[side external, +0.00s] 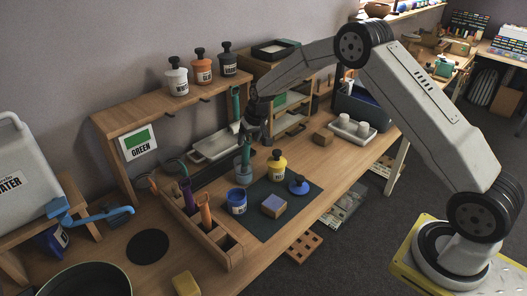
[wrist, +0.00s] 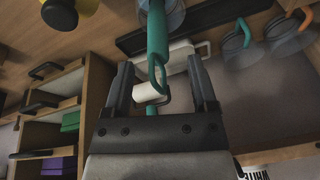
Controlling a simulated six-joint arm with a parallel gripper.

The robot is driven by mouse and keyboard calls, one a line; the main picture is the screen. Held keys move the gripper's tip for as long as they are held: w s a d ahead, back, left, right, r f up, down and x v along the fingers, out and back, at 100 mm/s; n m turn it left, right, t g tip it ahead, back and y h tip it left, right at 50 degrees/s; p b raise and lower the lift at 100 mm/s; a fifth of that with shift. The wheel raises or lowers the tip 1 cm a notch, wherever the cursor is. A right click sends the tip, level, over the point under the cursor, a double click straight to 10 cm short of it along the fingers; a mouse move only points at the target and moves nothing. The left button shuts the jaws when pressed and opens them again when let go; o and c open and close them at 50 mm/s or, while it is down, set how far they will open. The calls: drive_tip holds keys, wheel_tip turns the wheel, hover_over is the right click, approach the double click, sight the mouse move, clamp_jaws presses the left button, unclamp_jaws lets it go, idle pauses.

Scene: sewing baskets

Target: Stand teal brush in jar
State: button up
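The teal brush (side external: 245,151) stands roughly upright in the grey, see-through jar (side external: 242,174), close to the green mat. In the wrist view the brush's teal handle (wrist: 157,38) comes out of the jar (wrist: 175,14), its holed end towards me. My gripper (side external: 252,130) is above the jar at the top of the brush. In the wrist view my gripper (wrist: 160,62) has its fingers apart on either side of the handle, with gaps showing on both sides. The brush's lower end is hard to make out through the jar.
A wooden rack (side external: 222,241) holds handled tools in front. A white tray (side external: 205,153) lies behind.

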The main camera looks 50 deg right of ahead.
idle(0.3)
drive_tip(key=v, duration=0.7)
drive_tip(key=shift+r, duration=0.35)
drive_tip(key=shift+s, duration=0.2)
idle(0.5)
drive_tip(key=s+a+n, duration=0.1)
drive_tip(key=s+a, duration=0.2)
drive_tip(key=s, duration=1.1)
drive_tip(key=s+a+n, duration=0.2)
drive_tip(key=s+a, duration=0.2)
drive_tip(key=s, duration=1.1)
drive_tip(key=shift+g, duration=0.4)
